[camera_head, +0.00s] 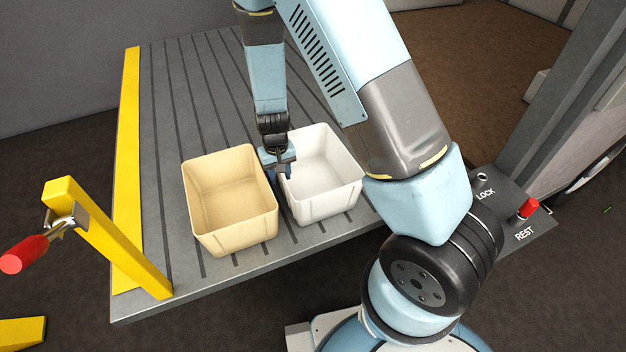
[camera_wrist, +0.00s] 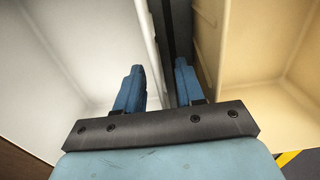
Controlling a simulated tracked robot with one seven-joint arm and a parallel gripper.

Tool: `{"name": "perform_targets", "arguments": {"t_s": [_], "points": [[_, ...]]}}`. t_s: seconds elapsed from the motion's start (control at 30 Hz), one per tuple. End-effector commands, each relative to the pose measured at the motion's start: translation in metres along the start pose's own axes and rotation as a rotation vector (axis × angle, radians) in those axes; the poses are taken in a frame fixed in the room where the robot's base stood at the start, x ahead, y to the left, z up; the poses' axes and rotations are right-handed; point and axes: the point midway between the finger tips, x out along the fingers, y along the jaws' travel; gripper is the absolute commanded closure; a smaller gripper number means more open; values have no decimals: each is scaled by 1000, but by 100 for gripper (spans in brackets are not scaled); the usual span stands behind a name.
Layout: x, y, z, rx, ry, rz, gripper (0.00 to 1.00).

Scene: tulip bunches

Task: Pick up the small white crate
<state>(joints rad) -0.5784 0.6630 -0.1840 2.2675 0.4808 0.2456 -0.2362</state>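The small white crate (camera_head: 335,202) stands upright on the grooved grey table, right beside a tan crate (camera_head: 240,236). It looks empty. My gripper (camera_head: 280,172) points down at the white crate's left wall, next to the narrow gap between the crates. In the wrist view the white crate (camera_wrist: 85,40) fills the left side and the tan crate (camera_wrist: 245,40) the right. The two blue fingers (camera_wrist: 160,85) are apart, one on the white crate's inner side and one by the gap, with the white wall between them. I cannot tell whether they touch it.
The grey table (camera_head: 180,85) has a yellow strip (camera_head: 128,150) along its left edge. A yellow post with a red-handled clamp (camera_head: 55,232) stands at its front left. A panel marked LOCK and REST (camera_head: 505,215) is at the right. The table behind the crates is clear.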

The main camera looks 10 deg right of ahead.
Motion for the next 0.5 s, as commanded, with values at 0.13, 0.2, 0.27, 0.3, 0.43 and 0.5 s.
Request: {"name": "perform_targets", "arguments": {"t_s": [0.13,0.2,0.27,0.3,0.43,0.5], "points": [[0,0,0,0,0,0,69],[0,0,0,0,0,0,75],[0,0,0,0,0,0,81],[0,0,0,0,0,0,85],[0,0,0,1,0,0,97],[0,1,0,1,0,0,100]]}}
